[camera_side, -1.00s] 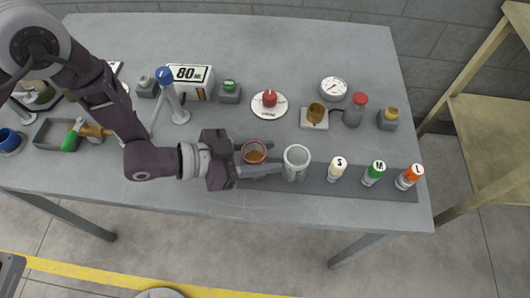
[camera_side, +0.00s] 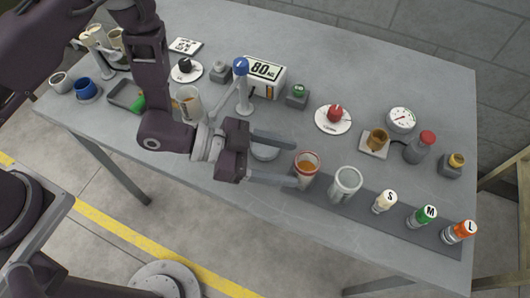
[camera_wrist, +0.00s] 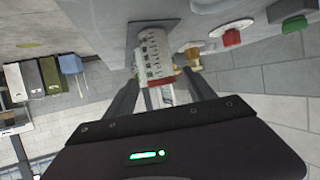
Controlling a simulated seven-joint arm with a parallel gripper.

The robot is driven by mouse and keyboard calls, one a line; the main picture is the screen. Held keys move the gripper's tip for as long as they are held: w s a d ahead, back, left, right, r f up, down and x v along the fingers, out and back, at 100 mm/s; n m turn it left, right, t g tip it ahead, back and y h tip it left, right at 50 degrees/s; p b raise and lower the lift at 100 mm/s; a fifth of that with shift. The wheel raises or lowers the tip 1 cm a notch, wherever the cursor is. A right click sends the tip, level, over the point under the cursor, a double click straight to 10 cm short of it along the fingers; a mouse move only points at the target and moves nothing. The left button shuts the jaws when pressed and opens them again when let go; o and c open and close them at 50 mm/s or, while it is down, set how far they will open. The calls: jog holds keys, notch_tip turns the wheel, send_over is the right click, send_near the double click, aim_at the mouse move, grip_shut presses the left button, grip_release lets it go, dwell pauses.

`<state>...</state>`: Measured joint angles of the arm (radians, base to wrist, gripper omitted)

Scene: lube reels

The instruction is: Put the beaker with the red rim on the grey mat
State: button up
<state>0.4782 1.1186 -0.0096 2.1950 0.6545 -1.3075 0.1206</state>
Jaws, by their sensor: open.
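The beaker with the red rim (camera_side: 307,168) stands upright at the left end of the long grey mat (camera_side: 405,228), with amber contents. My gripper (camera_side: 294,163) is open, its two fingers pointing at the beaker, with the tips just left of it in the side view. In the wrist view the beaker (camera_wrist: 154,55) shows its printed scale and red rim between and beyond the fingers (camera_wrist: 160,85). The gripper holds nothing. Part of the mat's left end is hidden by the beaker and a finger.
A grey-rimmed beaker (camera_side: 345,184) stands close right of the red-rimmed one. Bottles marked S (camera_side: 385,202), M (camera_side: 423,216) and L (camera_side: 460,231) follow along the mat. A red knob (camera_side: 335,113) is behind. A blue-topped stand (camera_side: 242,85) rises behind my gripper.

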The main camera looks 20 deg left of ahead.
jog(key=w+a+r+n+t+y, duration=0.1)
jog(key=w+a+r+n+y, duration=0.15)
jog(key=a+r, duration=0.45)
jog(key=w+a+r+n+t+y, duration=0.15)
jog(key=a+r+y, duration=0.3)
jog(key=a, duration=0.45)
jog(key=w+a+r+n+t+y, duration=0.1)
jog(key=a+r+n+y, duration=0.15)
jog(key=a+r, duration=0.5)
jog(key=s+a+r+n+g+y, duration=0.1)
jog(key=s+a+r+n+y, duration=0.3)
jog(key=s+a, duration=0.45)
jog(key=s+r+n+g, duration=0.1)
jog(key=s+n+g, duration=0.1)
jog(key=s, duration=1)
jog(key=shift+s+d+r+n+h, duration=0.25)
jog(key=shift+s+n+h, duration=0.05)
jog(key=shift+n+h, duration=0.15)
